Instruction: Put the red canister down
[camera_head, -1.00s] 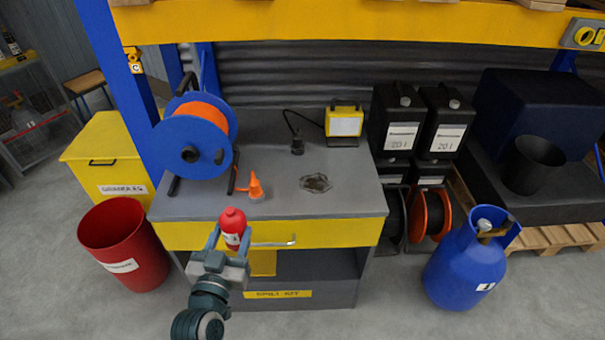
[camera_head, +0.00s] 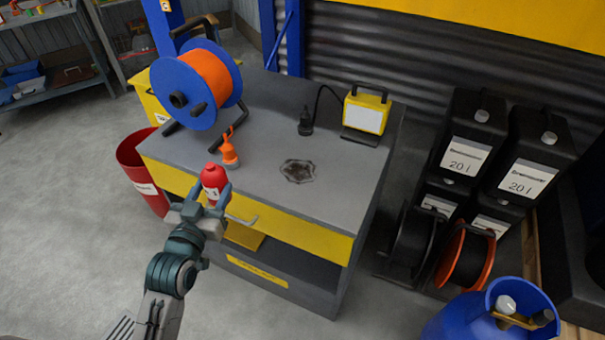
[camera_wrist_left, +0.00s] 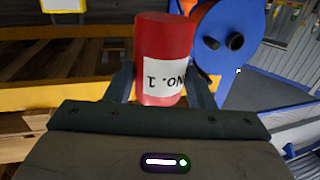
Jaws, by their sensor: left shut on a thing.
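The red canister (camera_head: 213,180) is held upright between the fingers of my left gripper (camera_head: 208,199), in front of the workbench's front edge. In the left wrist view the red canister (camera_wrist_left: 164,55) carries a white label reading "NO. 1" and sits between both fingers. My left gripper is shut on it. The grey bench top (camera_head: 245,185) lies just behind and beside the canister. My right gripper is not in view.
On the bench stand an orange oil can (camera_head: 229,152), a blue-and-orange cable reel (camera_head: 197,88), a black plug (camera_head: 306,122) and a yellow work lamp (camera_head: 366,113). A dark stain (camera_head: 298,171) marks the top. A red bin (camera_head: 146,178) stands left; the bench's front middle is clear.

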